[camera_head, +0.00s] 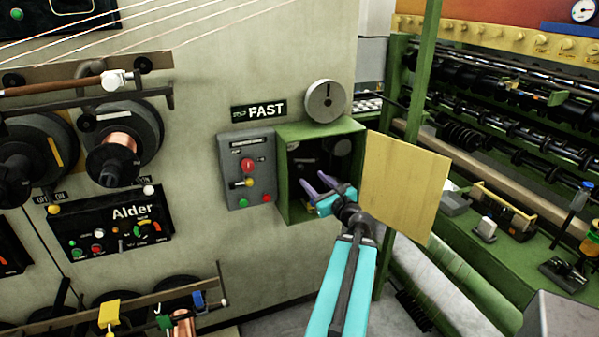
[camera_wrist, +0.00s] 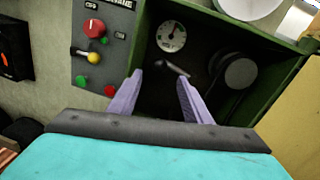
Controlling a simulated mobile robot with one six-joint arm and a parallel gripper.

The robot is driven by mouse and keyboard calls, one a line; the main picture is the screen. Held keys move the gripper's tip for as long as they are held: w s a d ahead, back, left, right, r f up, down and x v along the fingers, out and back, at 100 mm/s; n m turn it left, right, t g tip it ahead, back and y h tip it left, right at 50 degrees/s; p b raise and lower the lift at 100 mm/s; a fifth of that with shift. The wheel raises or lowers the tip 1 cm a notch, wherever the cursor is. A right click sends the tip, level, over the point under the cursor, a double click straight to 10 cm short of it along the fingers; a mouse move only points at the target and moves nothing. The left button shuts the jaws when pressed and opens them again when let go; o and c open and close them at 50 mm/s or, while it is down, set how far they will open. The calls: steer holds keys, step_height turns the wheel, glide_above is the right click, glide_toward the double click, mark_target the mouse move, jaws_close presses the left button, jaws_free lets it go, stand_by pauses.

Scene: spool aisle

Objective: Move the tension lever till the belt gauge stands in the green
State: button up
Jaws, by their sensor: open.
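My gripper (camera_head: 316,182) has its two purple fingers apart and empty at the mouth of an open green cabinet (camera_head: 320,129). In the wrist view the gripper (camera_wrist: 160,78) points into the dark inside. A round white gauge (camera_wrist: 170,37) hangs on the cabinet's back wall; its needle stands roughly upright, and its colour bands are too small to read surely. Below it a short dark lever (camera_wrist: 173,67) slants down to the right, beyond and between the fingertips, apparently untouched. In the head view the cabinet's inside is dim and the lever is not clear.
The yellow cabinet door (camera_head: 405,185) stands open to the right of my arm. Left of the cabinet is a grey control box (camera_head: 233,196) with a red knob, buttons and a yellow-tipped lever (camera_wrist: 94,57). A round pulley (camera_wrist: 240,73) sits inside the cabinet at right.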

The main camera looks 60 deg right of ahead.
mark_target(301, 169)
steer(key=shift+w+f+b, duration=0.1)
steer(key=shift+f+b, duration=0.05)
steer(key=shift+b, duration=0.25)
steer(key=shift+p+x, duration=1.8)
steer(key=shift+x, duration=3.7)
jaws_close()
